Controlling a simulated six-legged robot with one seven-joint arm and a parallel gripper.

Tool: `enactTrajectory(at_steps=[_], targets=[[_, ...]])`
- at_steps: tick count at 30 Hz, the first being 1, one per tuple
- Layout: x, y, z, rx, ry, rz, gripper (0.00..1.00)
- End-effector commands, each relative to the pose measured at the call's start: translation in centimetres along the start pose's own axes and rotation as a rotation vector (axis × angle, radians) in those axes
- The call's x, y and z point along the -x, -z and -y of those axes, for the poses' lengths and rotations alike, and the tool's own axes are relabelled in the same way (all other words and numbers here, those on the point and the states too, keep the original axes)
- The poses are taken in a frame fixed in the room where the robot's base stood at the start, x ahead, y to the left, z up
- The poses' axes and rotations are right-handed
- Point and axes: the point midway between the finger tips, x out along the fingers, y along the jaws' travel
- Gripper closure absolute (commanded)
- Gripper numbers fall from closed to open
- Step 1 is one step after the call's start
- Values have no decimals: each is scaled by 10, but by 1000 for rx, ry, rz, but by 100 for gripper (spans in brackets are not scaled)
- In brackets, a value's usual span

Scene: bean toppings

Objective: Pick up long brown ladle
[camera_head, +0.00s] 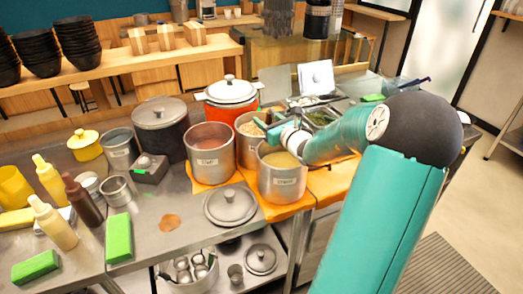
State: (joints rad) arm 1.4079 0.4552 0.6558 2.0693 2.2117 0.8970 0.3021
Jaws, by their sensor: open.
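My gripper (267,125) is at the end of my teal arm, above the pots at the middle of the counter. Its jaws are small in the picture and read as open, with nothing seen held between them. It is over the edge of a steel pot (247,152) of pale brown contents, behind a front steel pot (281,184) of yellowish contents. I cannot make out a long brown ladle for certain. My gripper and wrist cover part of these pots and whatever lies right behind them.
A steel pot of reddish-brown contents (210,160), an orange pot (230,97) and a dark lidded pot (161,127) stand to the left. A loose lid (230,205) lies in front. Bottles and green sponges (119,238) are at far left. Several trays stand behind my arm.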

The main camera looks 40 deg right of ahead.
Motion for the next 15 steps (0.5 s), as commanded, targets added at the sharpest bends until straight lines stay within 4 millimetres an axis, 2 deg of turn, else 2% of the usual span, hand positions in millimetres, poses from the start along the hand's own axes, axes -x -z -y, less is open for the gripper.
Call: enactTrajectory(at_steps=[3,10,15], targets=[[-11,0,-1,-1,-2,0,50],[-12,0,-1,0,-1,0,52],[-12,0,-1,0,-1,0,86]])
